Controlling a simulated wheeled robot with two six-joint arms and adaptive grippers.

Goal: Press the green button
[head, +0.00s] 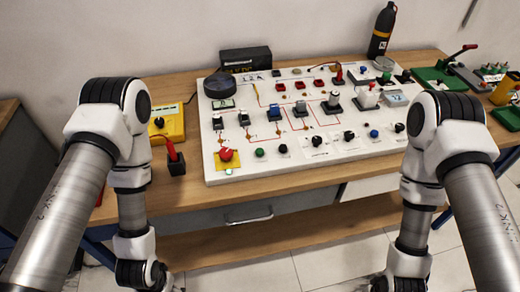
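A white panel board (330,150) lies on the wooden table with buttons, switches and dials on it. A small dark green round button (260,152) sits near its front edge, right of a red mushroom button (226,154) on a yellow plate. A small bright green spot (229,171) shows below the red button; I cannot tell what it is. Both my arms fold down in front of the table, left and right of the board. My left and right grippers are outside the picture, so their state does not show.
A yellow meter (168,122) and a black block with a red lever (176,160) stand left of the board. A black bottle (382,30) and a black box (246,59) stand behind. Green-based devices (440,80) are at right. A drawer (245,215) is below the tabletop.

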